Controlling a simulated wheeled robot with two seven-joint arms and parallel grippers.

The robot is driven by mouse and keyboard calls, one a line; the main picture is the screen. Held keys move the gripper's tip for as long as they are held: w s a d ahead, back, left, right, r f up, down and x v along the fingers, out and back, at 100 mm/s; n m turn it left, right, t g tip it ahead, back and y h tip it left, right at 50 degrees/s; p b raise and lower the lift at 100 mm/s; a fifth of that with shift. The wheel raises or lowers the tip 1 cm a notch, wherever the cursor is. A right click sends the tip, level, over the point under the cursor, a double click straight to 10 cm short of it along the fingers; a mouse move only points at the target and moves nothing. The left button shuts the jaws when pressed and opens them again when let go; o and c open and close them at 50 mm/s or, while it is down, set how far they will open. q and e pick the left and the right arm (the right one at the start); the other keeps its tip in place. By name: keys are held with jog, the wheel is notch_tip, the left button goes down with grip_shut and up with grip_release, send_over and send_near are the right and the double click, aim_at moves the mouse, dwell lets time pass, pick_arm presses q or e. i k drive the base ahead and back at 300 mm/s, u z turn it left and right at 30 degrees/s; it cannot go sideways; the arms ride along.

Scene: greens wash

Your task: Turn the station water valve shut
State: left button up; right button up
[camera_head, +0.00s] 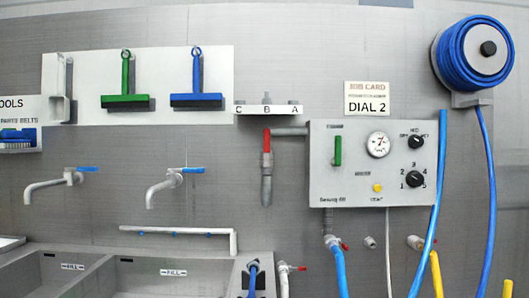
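A grey control panel (355,190) is on the wall right of centre. A green lever (337,150) stands upright at its upper left, with a small label above it that I cannot read. A round pressure gauge (378,144), two black knobs (416,179) and a yellow button (377,188) share the panel. A red upright handle or sleeve (267,140) sits on a grey pipe left of the panel. I cannot tell from the labels which part is the station water valve. Neither gripper is in view.
A blue hose reel (475,50) is at upper right. Two blue-handled taps (166,186) are above the sinks (160,274) at left. A job card (367,99) reads "DIAL 2".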

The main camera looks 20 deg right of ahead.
aim_at(267, 131)
jog(key=z, duration=0.05)
jog(key=k, duration=1.05)
jog(key=u, duration=1.2)
jog(key=i, duration=0.85)
jog(key=z, duration=0.65)
jog(key=i, duration=0.55)
jog(key=z, duration=0.6)
